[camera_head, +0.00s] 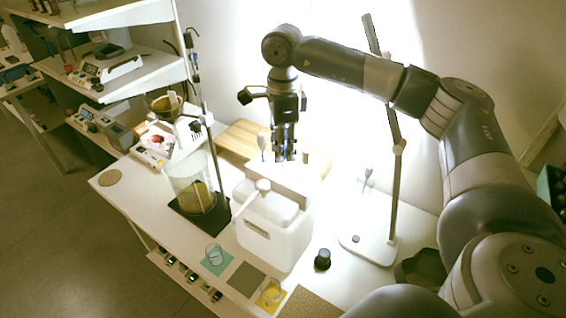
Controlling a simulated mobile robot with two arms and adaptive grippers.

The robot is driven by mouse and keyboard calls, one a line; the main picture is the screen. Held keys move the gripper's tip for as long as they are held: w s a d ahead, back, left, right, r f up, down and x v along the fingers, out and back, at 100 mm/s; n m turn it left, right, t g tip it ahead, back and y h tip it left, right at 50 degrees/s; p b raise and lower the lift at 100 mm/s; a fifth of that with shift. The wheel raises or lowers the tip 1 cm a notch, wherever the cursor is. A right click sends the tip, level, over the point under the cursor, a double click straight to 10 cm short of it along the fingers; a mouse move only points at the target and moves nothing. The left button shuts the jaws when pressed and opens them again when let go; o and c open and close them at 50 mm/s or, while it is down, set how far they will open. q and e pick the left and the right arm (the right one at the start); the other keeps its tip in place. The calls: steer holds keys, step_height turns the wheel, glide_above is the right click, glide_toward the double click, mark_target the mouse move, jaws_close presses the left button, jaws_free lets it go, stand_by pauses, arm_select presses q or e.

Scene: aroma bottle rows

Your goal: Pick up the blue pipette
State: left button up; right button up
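My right gripper (284,157) points down over the back of the white table, beyond the white lidded container. Its fingers are close together, and a small bluish strip shows by them. I cannot tell whether that strip is a pipette or part of the gripper. A slim pale-blue pipette-like item (262,141) stands upright just left of the fingers, its lower part hard to make out. A similar bluish slim item (367,174) stands further right, near the stand pole, apart from the gripper. My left gripper is out of view.
The white container (274,240) stands mid-table, with a glass beaker (190,188) on its left. A tall stand (369,246) rises at the right. A black-capped bottle (322,260) and small glasses on coloured mats are near the front. Shelves are at the left.

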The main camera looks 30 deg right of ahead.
steer(key=shift+c, duration=0.8)
steer(key=shift+r, duration=0.35)
arm_select(q)
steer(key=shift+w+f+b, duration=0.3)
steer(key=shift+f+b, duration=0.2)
steer(key=shift+b, duration=0.05)
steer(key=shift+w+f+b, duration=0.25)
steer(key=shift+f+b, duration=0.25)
steer(key=shift+b, duration=0.05)
arm_select(e)
step_height(320, 180, up, 9)
steer(key=shift+r, duration=0.2)
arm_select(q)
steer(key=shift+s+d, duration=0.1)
arm_select(e)
steer(key=shift+f, duration=0.15)
